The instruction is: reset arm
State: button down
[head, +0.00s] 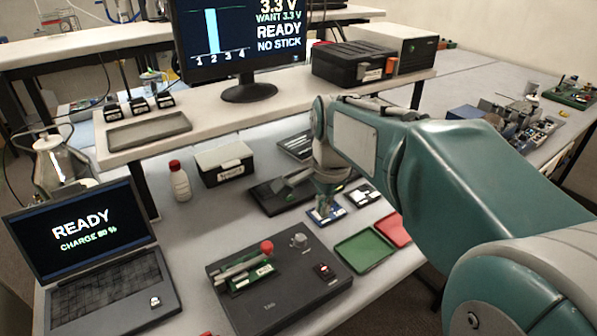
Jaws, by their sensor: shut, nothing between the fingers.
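My arm reaches in from the right in the head view and bends down over the bench. My gripper (326,204) points down at the end of it, small and partly hidden by the wrist. It is shut and empty. It is just above or at a small blue board (327,216) on the bench; I cannot tell whether they touch. A black test fixture (280,293) with a red-knobbed lever and a green circuit board (252,278) stands in front.
A green tray (364,252) and a red tray (394,230) lie right of the fixture. A laptop (93,262) reads READY, charge 80 %. A monitor (235,40) on the raised shelf reads READY, NO STICK. A white bottle (180,183) and a black box (224,163) stand behind.

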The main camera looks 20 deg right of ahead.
jog(key=s+a+f+n+t, duration=0.1)
jog(key=s+n+t, duration=0.3)
jog(key=s+n, duration=1)
jog(key=shift+s+a, duration=0.2)
jog(key=shift+s, duration=0.75)
